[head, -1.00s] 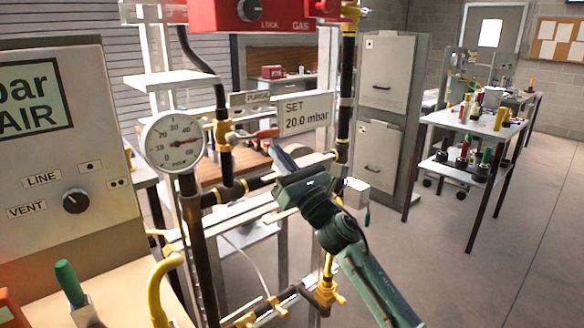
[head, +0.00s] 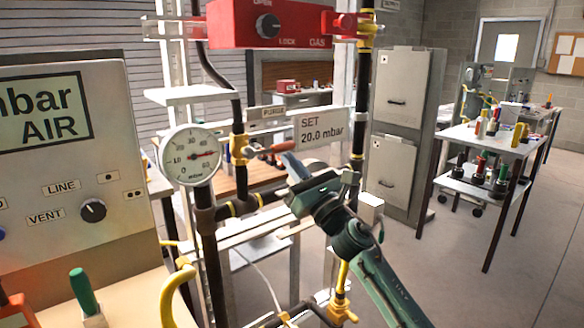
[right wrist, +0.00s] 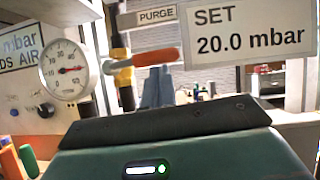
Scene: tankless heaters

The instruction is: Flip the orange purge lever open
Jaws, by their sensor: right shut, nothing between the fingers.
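The orange purge lever (head: 281,148) sticks out to the right from a brass valve (head: 240,148) on the dark pipe, beside the round gauge. In the right wrist view the lever (right wrist: 154,58) lies nearly level, under the PURGE label (right wrist: 157,15). My right gripper (head: 290,158) is shut and empty, close to the lever's free end. In the right wrist view the shut fingers (right wrist: 157,88) stand just below and beyond the lever's right part. I cannot tell whether they touch it. My left gripper is not in view.
The pressure gauge (head: 190,155) is left of the valve. A SET 20.0 mbar sign (head: 324,128) hangs close behind my gripper. A red gas box (head: 270,24) sits above, and a grey panel with a knob (head: 60,165) stands left.

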